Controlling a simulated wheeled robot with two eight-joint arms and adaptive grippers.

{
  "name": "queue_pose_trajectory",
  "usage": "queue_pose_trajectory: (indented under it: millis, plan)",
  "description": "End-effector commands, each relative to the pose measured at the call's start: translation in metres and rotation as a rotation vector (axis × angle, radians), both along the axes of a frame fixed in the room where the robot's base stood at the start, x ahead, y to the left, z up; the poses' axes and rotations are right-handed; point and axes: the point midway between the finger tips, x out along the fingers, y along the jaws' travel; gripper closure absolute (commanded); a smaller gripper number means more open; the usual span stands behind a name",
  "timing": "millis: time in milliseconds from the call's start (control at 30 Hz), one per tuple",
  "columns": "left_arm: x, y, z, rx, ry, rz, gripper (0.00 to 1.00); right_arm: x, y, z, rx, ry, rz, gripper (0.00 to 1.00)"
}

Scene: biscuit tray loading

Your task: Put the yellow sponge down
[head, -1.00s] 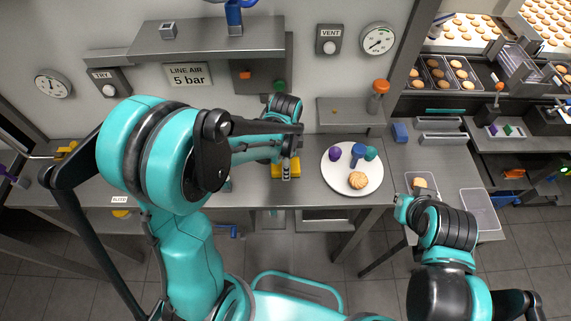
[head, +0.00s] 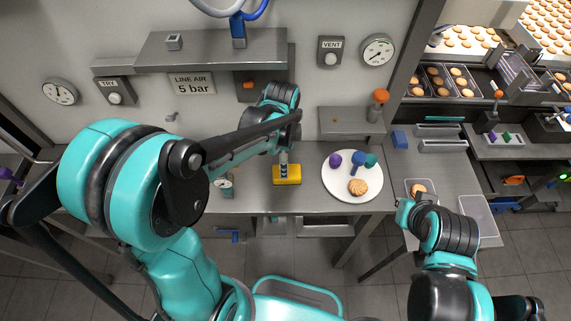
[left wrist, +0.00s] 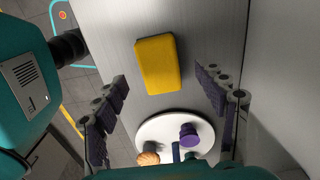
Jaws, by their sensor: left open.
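The yellow sponge (head: 288,177) lies flat on the grey worktop, left of the white plate. It also shows whole in the left wrist view (left wrist: 158,64), with nothing touching it. My left gripper (head: 283,158) is above the sponge in the head view, partly hidden by its own arm.
The white plate (head: 341,192) holds a biscuit (head: 358,187) and purple, blue and teal pieces. A can (head: 224,186) stands left of the sponge. A shelf (head: 212,48) hangs on the wall above. A blue block (head: 399,139) lies at the right.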

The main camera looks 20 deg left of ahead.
Motion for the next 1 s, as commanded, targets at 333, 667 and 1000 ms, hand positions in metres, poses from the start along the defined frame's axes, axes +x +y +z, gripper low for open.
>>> queue_pose_trajectory:
  millis: [333, 667, 1000]
  plan:
    - [-0.028, 0.011, 0.047, -0.032, -0.149, 0.305, 0.29, 0.000, 0.000, 0.002, 0.000, 0.000, 0.000, 1.00]
    - [-0.085, 0.030, 0.087, -0.246, -0.443, 0.957, 0.29, 0.000, 0.000, 0.002, 0.000, 0.000, 0.000, 1.00]
    - [-0.104, 0.036, 0.092, -0.391, -0.537, 1.213, 0.29, 0.000, 0.000, 0.002, 0.000, 0.000, 0.000, 1.00]
